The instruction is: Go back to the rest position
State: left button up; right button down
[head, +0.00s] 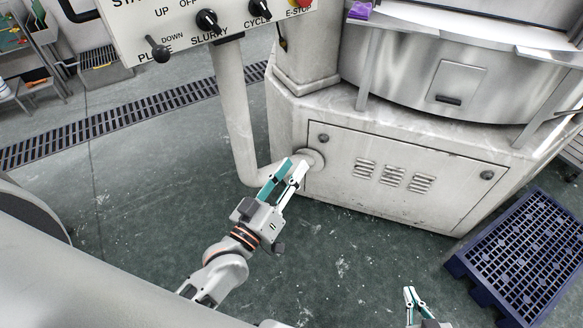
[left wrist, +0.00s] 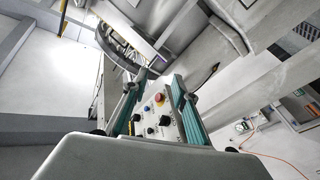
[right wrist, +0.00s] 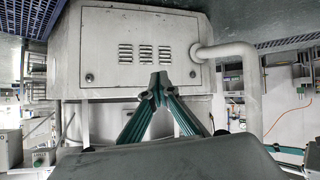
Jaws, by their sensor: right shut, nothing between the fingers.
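My left gripper (head: 292,169) reaches into the head view from the lower left, in front of the machine's pipe and base. Its teal-padded fingers stand apart with nothing between them; it also shows in the left wrist view (left wrist: 157,88), with the control panel (left wrist: 154,112) beyond the fingers. My right gripper (head: 413,293) shows only partly at the bottom edge of the head view, above the floor. In the right wrist view (right wrist: 159,82) its fingertips meet and it holds nothing.
The machine's pale base (head: 390,185), with a louvred door, stands in front. A bent pipe (head: 237,120) supports the control panel (head: 178,30). A blue pallet (head: 525,250) lies at right. The green floor (head: 345,270) is open between. A drain grate (head: 120,120) crosses the floor at left.

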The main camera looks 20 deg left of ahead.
pick_arm(q)
jog(key=s+a+f+m+g, duration=0.1)
jog(key=s+f+m+g, duration=0.1)
jog(key=s+f, duration=0.2)
jog(key=s+a+f+m+g+y, duration=0.1)
jog(key=s+f, duration=0.4)
jog(key=f, duration=0.6)
jog(key=s+a+f+m+g, duration=0.2)
jog(key=s+f+m+g, duration=0.2)
jog(key=f, duration=0.4)
jog(key=shift+s+a+g+y, duration=0.3)
jog(key=shift+s+a+g, duration=0.1)
jog(key=shift+g, duration=0.3)
pick_arm(e)
jog(key=shift+s+a+f, duration=0.25)
jog(key=shift+s+f, duration=0.35)
jog(key=shift+f, duration=0.2)
